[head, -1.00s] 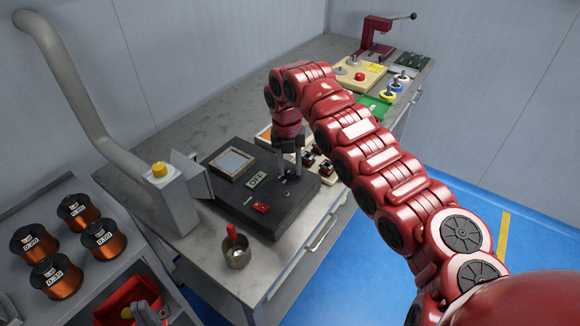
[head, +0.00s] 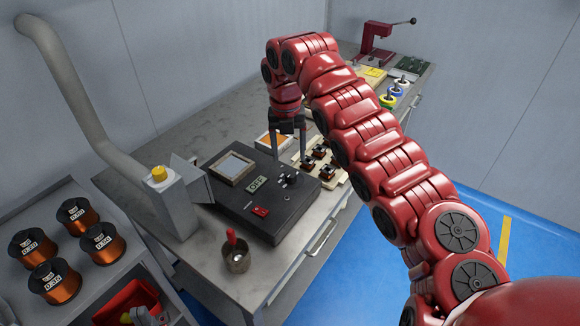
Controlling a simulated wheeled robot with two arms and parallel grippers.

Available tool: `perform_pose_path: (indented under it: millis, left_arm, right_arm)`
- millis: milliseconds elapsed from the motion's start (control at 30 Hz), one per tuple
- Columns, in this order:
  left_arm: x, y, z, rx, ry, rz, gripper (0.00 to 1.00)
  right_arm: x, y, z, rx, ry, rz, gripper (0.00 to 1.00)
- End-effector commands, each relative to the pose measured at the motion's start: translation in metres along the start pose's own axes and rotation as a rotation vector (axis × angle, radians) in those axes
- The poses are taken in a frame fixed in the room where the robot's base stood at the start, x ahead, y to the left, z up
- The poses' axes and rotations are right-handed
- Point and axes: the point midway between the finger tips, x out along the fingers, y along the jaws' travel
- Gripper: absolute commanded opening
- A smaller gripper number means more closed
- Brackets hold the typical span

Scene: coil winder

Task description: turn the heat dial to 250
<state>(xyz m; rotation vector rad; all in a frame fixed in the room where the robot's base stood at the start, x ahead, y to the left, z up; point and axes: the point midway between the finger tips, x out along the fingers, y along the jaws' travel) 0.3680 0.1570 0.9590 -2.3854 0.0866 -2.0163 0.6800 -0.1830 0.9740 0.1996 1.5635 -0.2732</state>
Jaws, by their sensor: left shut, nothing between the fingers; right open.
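The black heat dial (head: 290,179) is on top of a dark control box (head: 235,205) on the metal bench. Its pointer and scale are too small to read. A small label or display (head: 256,183) beside the dial reads "OFF". My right gripper (head: 291,158) points down with its fingers apart and empty. It is beyond the dial in the picture, above the box's far edge, and clear of the dial. My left gripper is not in view.
A red switch (head: 261,211) and a framed plate (head: 232,166) are on the box. A cup with a red-handled tool (head: 237,258) stands in front. A fume duct (head: 85,95) is at left. A tray of small coils (head: 328,172) lies right of the box.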

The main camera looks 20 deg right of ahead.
Motion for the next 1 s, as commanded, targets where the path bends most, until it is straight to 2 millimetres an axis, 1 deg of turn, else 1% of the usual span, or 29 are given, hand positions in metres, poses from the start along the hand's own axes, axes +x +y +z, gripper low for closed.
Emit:
perform_pose_path:
  millis: [33,67,100,133,200,300,400,500,600,1000]
  left_arm:
    - [0.002,0.000,0.000,0.000,0.000,0.000,0.00]
    - [0.003,0.000,0.000,0.000,0.000,0.000,0.00]
    - [0.013,-0.001,-0.002,0.000,0.000,0.000,0.00]
    - [0.025,-0.001,-0.004,0.000,0.000,0.000,0.00]
    - [0.040,-0.002,-0.007,0.000,0.001,0.000,0.00]
    - [0.057,-0.003,-0.010,0.000,0.000,0.000,0.00]
    - [0.071,-0.004,-0.012,0.000,0.000,0.000,0.00]
    - [0.081,-0.004,-0.014,0.000,0.000,0.000,0.00]
    - [0.086,-0.004,-0.015,0.000,0.000,0.000,0.00]
    - [0.086,-0.004,-0.015,0.000,0.000,0.000,0.00]
  right_arm:
    - [-0.014,0.000,0.000,-0.001,-0.003,-0.003,0.69]
    - [-0.021,0.001,0.000,-0.001,-0.004,-0.002,0.69]
    - [-0.036,-0.001,0.000,0.002,-0.002,0.000,0.69]
    - [-0.046,-0.001,0.000,0.001,0.000,0.001,0.69]
    - [-0.060,0.000,0.000,0.000,0.001,0.002,0.69]
    - [-0.077,0.000,0.000,0.000,0.001,0.002,0.69]
    - [-0.091,0.000,0.000,0.000,0.002,0.002,0.69]
    - [-0.101,0.000,0.000,0.000,0.002,0.001,0.69]
    - [-0.106,0.000,0.000,0.000,0.002,0.001,0.69]
    - [-0.107,0.000,0.000,0.000,0.001,0.001,0.69]
